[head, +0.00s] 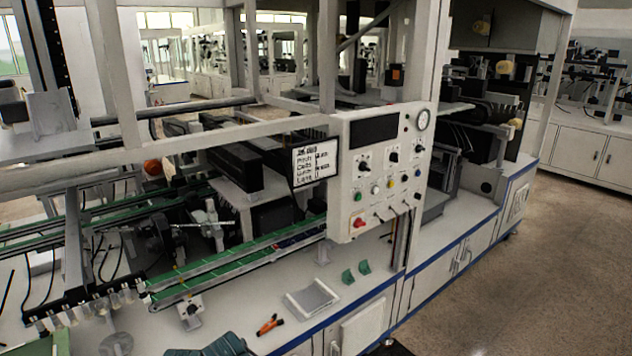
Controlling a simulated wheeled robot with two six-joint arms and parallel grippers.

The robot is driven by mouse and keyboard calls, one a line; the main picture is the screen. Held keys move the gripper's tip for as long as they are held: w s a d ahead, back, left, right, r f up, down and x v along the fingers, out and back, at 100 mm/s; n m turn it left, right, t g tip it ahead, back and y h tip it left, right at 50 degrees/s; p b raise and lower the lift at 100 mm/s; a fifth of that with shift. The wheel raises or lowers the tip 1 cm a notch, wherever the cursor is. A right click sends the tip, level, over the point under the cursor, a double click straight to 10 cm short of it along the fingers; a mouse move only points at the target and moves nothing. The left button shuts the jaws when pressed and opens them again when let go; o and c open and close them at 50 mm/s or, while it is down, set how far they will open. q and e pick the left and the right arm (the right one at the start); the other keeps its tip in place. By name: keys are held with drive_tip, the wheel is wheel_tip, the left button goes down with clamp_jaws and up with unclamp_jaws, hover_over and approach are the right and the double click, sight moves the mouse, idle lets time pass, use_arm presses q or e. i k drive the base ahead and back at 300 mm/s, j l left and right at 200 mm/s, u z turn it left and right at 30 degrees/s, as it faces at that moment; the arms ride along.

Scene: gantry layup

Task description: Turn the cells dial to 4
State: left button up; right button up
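The white control panel (344,205) hangs on the machine frame right of centre. It carries several small black dials, among them an upper left dial (364,166) and an upper right dial (393,157). The dial labels and pointer settings are too small to read, so I cannot tell which is the cells dial. A white card (315,162) left of the panel has lines of text, one of which seems to read "Cells"; its value is not legible. Neither of my grippers is in view.
The panel also has a dark display (374,130), a round gauge (423,120), coloured buttons and a red button (359,222). Below, the white bench holds a grey tray (311,299), green pieces (348,277) and an orange tool (270,325). Open floor (530,270) lies right.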

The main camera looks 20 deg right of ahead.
sight(394, 156)
drive_tip(key=z, duration=1.3)
